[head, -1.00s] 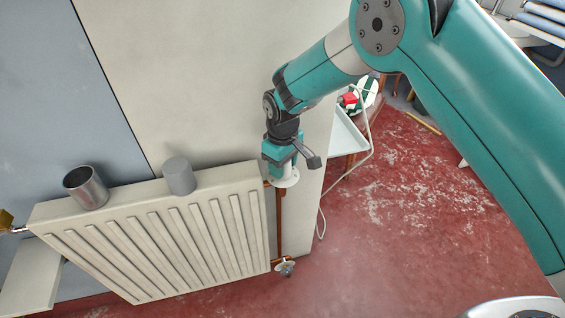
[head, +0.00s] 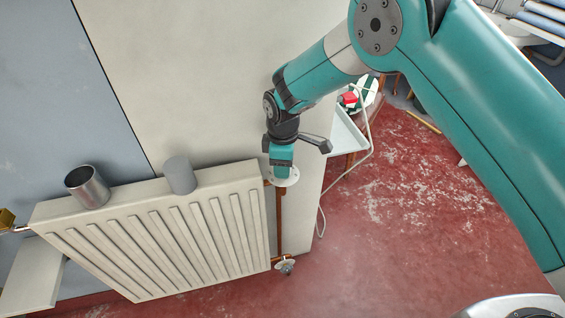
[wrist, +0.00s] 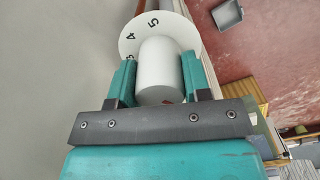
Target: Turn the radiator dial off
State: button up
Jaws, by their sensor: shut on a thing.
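The radiator dial (wrist: 158,70) is a white knob on a round white disc with black numbers. In the wrist view a "5" and another figure show on the disc's far side, and part of a figure shows by the left finger. My gripper (wrist: 160,82) is shut on the knob, one teal finger on each side. In the head view the disc (head: 286,181) shows under my gripper (head: 282,172), at the radiator's (head: 160,235) right upper corner. The knob itself is hidden there by the fingers.
A metal cup (head: 88,188) and a grey cylinder (head: 180,176) stand on top of the radiator. A copper pipe (head: 280,220) runs down to a lower valve (head: 286,267). A white shelf (head: 347,135) and cable are to the right. Red floor is open beyond.

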dwell(0.3)
jog(key=o, duration=0.9)
notch_tip(320, 180, up, 18)
jog(key=shift+f, duration=0.25)
